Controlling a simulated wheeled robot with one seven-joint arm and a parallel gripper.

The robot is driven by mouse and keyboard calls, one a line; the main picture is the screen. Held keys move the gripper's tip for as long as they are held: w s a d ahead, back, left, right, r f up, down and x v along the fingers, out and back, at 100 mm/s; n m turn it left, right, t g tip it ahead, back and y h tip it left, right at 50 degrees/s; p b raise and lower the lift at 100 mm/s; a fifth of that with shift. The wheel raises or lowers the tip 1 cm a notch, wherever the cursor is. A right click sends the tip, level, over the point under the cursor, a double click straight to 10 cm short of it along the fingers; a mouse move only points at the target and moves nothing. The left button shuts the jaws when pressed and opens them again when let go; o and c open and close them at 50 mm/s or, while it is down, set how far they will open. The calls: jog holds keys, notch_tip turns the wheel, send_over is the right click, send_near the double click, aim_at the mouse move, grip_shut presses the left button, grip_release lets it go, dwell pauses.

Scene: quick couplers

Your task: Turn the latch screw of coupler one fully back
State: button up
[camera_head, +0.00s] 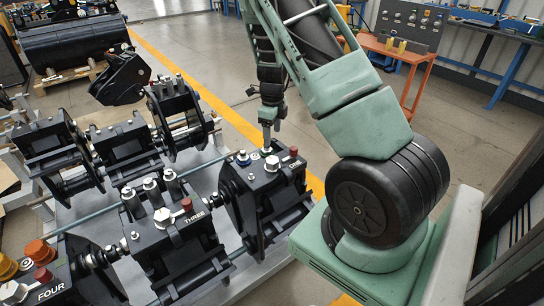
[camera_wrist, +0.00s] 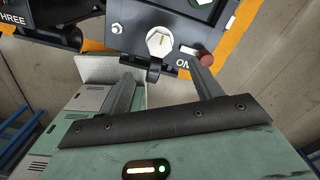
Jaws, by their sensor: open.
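Coupler one (camera_head: 262,190) is the black block at the middle of the head view; its label is partly hidden by a finger in the wrist view. On its top is a pale hex screw head (camera_wrist: 159,42) with a yellowish mark, which I take as the latch screw; it also shows in the head view (camera_head: 271,163). My gripper (camera_wrist: 160,72) is open and empty. Its fingers are spread to either side below the screw in the wrist view, not around it. In the head view my gripper (camera_head: 267,145) is just behind the screw, above the coupler's far edge.
A red knob (camera_wrist: 205,58) sits close beside the screw, near my right finger. Coupler three (camera_head: 175,235) is at the left, and coupler four (camera_head: 70,280) is at the lower left. More black couplers (camera_head: 125,150) stand behind. An orange stand (camera_head: 400,60) is farther back.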

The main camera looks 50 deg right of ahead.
aim_at(272, 159)
notch_tip(272, 159, down, 11)
jog(key=shift+r+p, duration=0.1)
jog(key=shift+p, duration=0.2)
jog(key=c, duration=1)
